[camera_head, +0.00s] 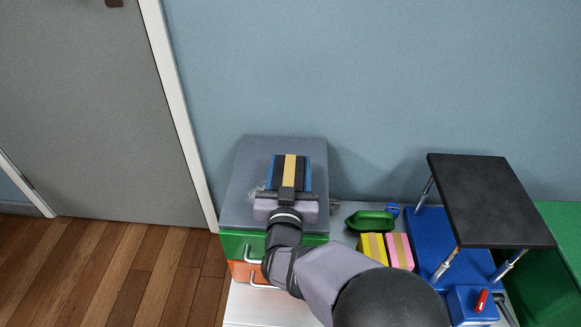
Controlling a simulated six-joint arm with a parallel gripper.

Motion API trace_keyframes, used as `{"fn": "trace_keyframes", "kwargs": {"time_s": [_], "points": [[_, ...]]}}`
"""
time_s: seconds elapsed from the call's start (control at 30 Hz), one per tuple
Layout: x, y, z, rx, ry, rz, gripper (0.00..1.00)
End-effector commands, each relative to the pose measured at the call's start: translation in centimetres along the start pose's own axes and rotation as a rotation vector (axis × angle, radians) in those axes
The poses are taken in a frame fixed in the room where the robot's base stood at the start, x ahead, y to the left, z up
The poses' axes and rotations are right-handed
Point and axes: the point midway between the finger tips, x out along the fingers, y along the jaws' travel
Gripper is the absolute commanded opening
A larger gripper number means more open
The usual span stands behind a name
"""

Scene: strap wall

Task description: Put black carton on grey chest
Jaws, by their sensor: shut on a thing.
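The black carton (281,170) has a tan stripe along its middle. My gripper (290,172) is shut on it, with a blue finger on each side. The carton is over the grey top of the chest (240,193), near its middle. From this view I cannot tell whether it touches the top or hangs a little above it. My gripper and wrist hide the carton's near end and part of the chest's front. The chest has a green drawer and an orange drawer with metal handles.
Right of the chest are a green scoop-like thing (369,221), a yellow carton (374,248) and a pink carton (399,251). Further right, a black raised board (487,198) on metal legs stands over a blue base (428,239). A door (90,110) is at left.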

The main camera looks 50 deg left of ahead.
Motion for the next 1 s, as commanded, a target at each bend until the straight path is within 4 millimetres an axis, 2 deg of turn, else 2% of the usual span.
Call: {"fn": "trace_keyframes", "kwargs": {"time_s": [0.23,0.27,0.33,0.77,1.0], "points": [[0.0,0.0,0.2,0.001,0.003,0.0,0.15],[0.0,0.0,0.4,0.0,0.0,0.0,0.53],[0.0,0.0,0.3,0.0,0.0,0.0,0.69],[-0.1,0.0,-0.2,0.0,0.0,0.0,0.69],[-2.8,-0.1,-0.2,-0.002,-0.002,-0.003,0.69]]}}
